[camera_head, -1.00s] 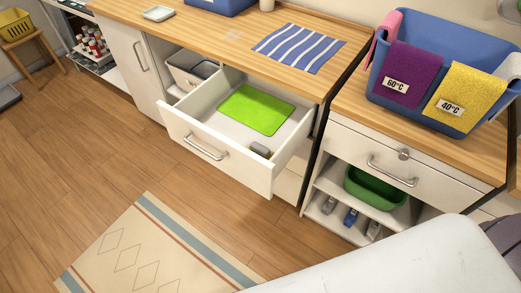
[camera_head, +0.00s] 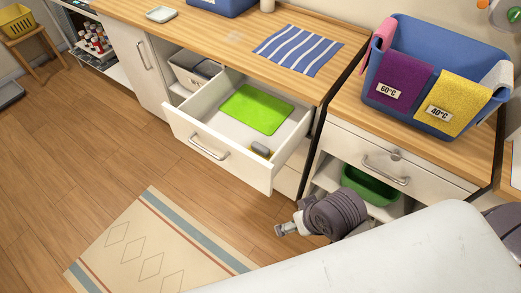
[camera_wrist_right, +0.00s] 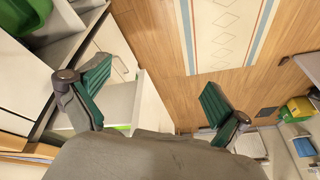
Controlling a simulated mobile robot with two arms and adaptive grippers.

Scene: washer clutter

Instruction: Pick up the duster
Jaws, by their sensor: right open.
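The drawer (camera_head: 228,165) stands open below the wooden counter. A flat bright green cloth or mat (camera_head: 256,110) lies on its floor. A small grey and yellow object (camera_head: 260,150) sits in its front right corner; it may be the duster, but it is too small to be sure. My right gripper (camera_head: 284,229) is right of and below the drawer front, outside it. In the right wrist view its green-padded fingers (camera_wrist_right: 155,92) are wide apart with nothing between them; the drawer's edge (camera_wrist_right: 152,102) shows beyond them. My left gripper is not in view.
A green basin (camera_head: 370,186) sits on the shelf right of the drawer, close to my right arm. A blue tub (camera_head: 445,60) with hanging cloths stands on the right counter. A striped cloth (camera_head: 298,48) lies on the counter. The floor left of the patterned rug (camera_head: 150,245) is clear.

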